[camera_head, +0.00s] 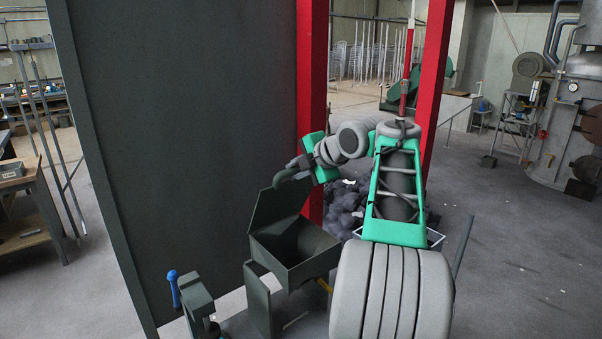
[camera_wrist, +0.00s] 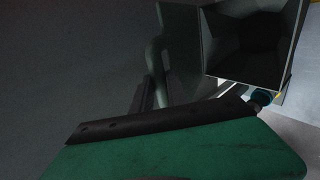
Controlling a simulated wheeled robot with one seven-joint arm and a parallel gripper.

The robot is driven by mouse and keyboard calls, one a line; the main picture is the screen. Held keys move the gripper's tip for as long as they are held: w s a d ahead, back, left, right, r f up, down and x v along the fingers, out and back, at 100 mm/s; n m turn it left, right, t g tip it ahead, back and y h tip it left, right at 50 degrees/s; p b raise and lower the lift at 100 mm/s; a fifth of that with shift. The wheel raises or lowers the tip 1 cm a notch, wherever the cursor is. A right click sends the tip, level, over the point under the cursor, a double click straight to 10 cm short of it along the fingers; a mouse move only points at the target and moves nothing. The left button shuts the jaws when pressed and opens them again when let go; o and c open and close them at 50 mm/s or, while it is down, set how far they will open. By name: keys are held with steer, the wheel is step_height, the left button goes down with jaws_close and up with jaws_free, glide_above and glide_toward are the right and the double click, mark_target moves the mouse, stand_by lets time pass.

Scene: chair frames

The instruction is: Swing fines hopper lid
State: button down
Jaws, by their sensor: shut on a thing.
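The fines hopper (camera_head: 295,252) is a dark grey-green open box with a funnel-like inside, standing in front of the big dark panel. Its lid (camera_head: 282,205) stands raised, tilted up at the hopper's back left. My gripper (camera_head: 286,174) is at the lid's upper edge, shut on what looks like the lid's handle. In the wrist view the hopper mouth (camera_wrist: 250,40) is at the upper right, with the lid (camera_wrist: 182,45) left of it and a curved bar handle (camera_wrist: 155,65) on it. The fingertips are dark and partly hidden, so the exact grip is unclear.
A red post (camera_head: 312,100) stands just behind the hopper, and a second red post (camera_head: 435,80) is farther right. A dark panel (camera_head: 190,140) fills the left. A blue-handled device (camera_head: 195,295) stands front left. Dark lumps (camera_head: 347,203) lie behind my arm. Open floor is at right.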

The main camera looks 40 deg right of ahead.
steer(key=shift+w+r, duration=0.35)
steer(key=shift+w, duration=0.5)
steer(key=shift+w+r, duration=0.35)
steer(key=shift+w, duration=0.45)
steer(key=c, duration=1.2)
jaws_free()
steer(key=shift+s+a+f, duration=0.1)
steer(key=shift+c, duration=0.2)
steer(key=shift+s+f, duration=0.1)
steer(key=shift+f, duration=0.05)
steer(key=shift+s, duration=0.1)
steer(key=b+v, duration=0.1)
steer(key=v, duration=0.7)
steer(key=shift+w+r, duration=0.2)
steer(key=shift+r, duration=0.1)
